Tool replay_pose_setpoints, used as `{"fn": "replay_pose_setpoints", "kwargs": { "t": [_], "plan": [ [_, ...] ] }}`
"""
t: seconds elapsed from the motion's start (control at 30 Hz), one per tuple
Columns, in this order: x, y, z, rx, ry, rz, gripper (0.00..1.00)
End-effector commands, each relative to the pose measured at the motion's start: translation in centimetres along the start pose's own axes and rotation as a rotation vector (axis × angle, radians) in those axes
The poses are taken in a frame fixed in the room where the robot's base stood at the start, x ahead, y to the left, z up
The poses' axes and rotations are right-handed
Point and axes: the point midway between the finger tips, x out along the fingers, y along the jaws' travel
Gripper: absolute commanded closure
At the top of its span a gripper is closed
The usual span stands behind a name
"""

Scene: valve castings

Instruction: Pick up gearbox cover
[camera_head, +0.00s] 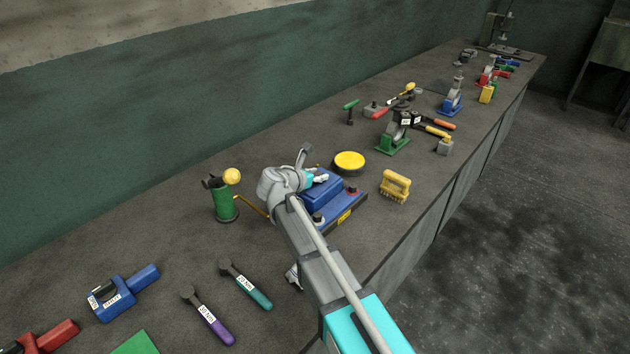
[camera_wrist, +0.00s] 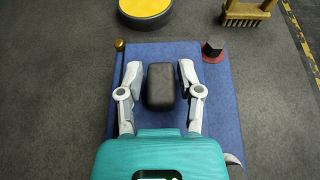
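No part is clearly marked as the gearbox cover. A blue box-shaped unit (camera_head: 347,204) with a raised blue block and a yellow label lies on the bench. In the wrist view its flat blue top (camera_wrist: 222,98) fills the middle. A dark rounded block (camera_wrist: 161,87) shows above that top; I cannot tell whether it is the cover or a handle. My gripper (camera_wrist: 159,72) is open, with one finger on each side of the dark block and small gaps to it. In the head view my gripper (camera_head: 312,178) is over the blue unit, and my wrist hides part of it.
A black knob on a red base (camera_wrist: 213,48) and a brass fitting (camera_wrist: 119,45) stand by the fingers. Beyond are a yellow-topped round tin (camera_head: 349,162) and a brush (camera_head: 395,186). A green oil can (camera_head: 225,203) stands left. Torque wrenches (camera_head: 245,285) lie nearer.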

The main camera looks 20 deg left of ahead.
Motion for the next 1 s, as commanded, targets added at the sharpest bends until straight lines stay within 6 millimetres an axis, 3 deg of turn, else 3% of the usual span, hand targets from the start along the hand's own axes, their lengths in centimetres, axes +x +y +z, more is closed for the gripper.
{"fn": "replay_pose_setpoints", "kwargs": {
  "t": [0.03, 0.2, 0.67, 1.0],
  "plan": [
    [0.0, 0.0, 0.0, 0.000, 0.000, 0.000, 0.72],
    [0.0, 0.0, 0.0, 0.000, 0.000, 0.000, 1.00],
    [-0.1, 0.1, 0.1, -0.001, -0.001, 0.001, 1.00],
    [-0.7, 0.1, 1.5, -0.001, -0.002, 0.002, 1.00]
  ]
}}
